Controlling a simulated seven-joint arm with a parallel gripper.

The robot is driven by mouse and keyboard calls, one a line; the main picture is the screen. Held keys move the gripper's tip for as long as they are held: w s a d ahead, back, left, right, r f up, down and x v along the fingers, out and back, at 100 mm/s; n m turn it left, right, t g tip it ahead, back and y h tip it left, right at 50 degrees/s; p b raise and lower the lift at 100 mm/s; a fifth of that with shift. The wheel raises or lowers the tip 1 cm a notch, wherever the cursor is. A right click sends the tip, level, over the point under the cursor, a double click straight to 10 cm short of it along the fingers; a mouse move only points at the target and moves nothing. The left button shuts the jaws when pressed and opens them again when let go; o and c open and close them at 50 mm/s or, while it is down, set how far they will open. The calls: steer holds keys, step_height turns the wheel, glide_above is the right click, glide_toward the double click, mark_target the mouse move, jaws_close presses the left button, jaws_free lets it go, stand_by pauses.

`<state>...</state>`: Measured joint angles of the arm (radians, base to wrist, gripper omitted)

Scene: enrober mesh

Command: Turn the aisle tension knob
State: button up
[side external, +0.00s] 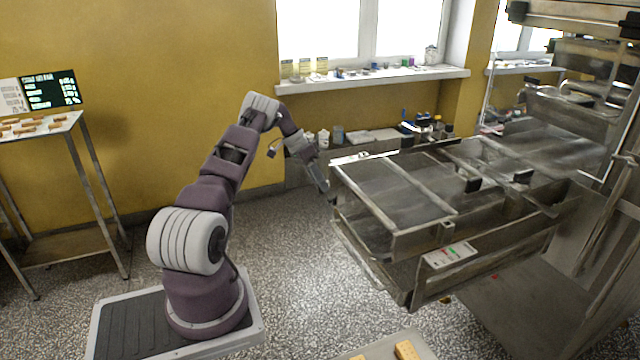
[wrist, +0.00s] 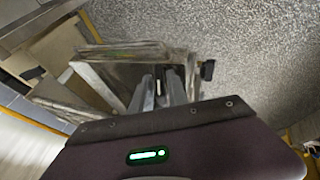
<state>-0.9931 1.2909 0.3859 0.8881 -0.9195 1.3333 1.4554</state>
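My gripper (side external: 329,192) is low at the left end of the steel machine (side external: 395,180), pointing down. In the wrist view my gripper (wrist: 160,88) shows two grey fingers with a narrow gap between them. A small pale thing shows in the gap; I cannot tell whether it is between the fingers or beyond them. A small black knob-like part (wrist: 208,70) sticks out to the right of the fingers, apart from them. I cannot tell whether it is the aisle tension knob. No knob shows clearly at the gripper in the side view.
The machine's front carries a light control panel (side external: 449,255), with black blocks (side external: 473,184) on its top rails. A windowsill (side external: 375,78) and a shelf with small items lie behind. A side table (side external: 40,125) stands at the left. Speckled floor is clear between my base and the machine.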

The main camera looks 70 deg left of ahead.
steer(key=shift+o, duration=0.7)
steer(key=v, duration=0.7)
steer(key=x, duration=0.7)
jaws_close()
